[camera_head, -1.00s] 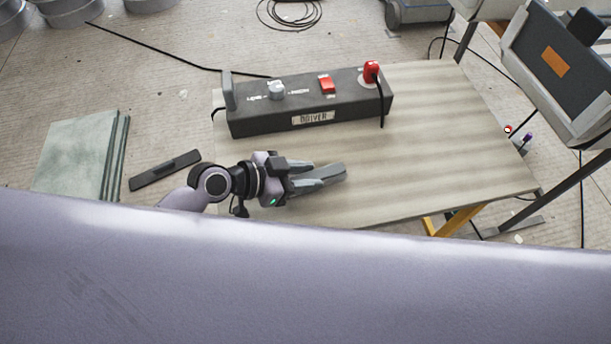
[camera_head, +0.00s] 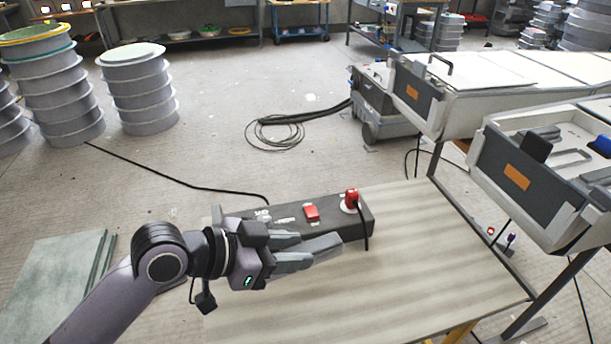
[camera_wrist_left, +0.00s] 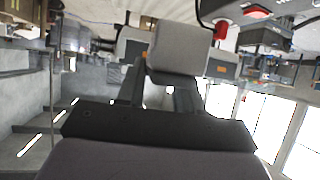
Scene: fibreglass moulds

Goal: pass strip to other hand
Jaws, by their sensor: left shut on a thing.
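My left gripper (camera_head: 306,255) comes in from the left and is shut on a short grey piece, which I take to be the strip (camera_head: 324,245). It holds it above the wooden table top, in front of the black box. The jaws hide much of the piece, so its full length is unclear. In the left wrist view a light grey block, seemingly the same strip (camera_wrist_left: 180,50), shows in the upper middle. My right gripper is not in view.
The black box (camera_head: 352,224) with a red switch (camera_head: 311,212) and red plug (camera_head: 351,198) stands on the table (camera_head: 430,260). Grey-black cases (camera_head: 540,170) stand at the right. Greenish sheets (camera_head: 55,270) lie at the left. The table's right part is clear.

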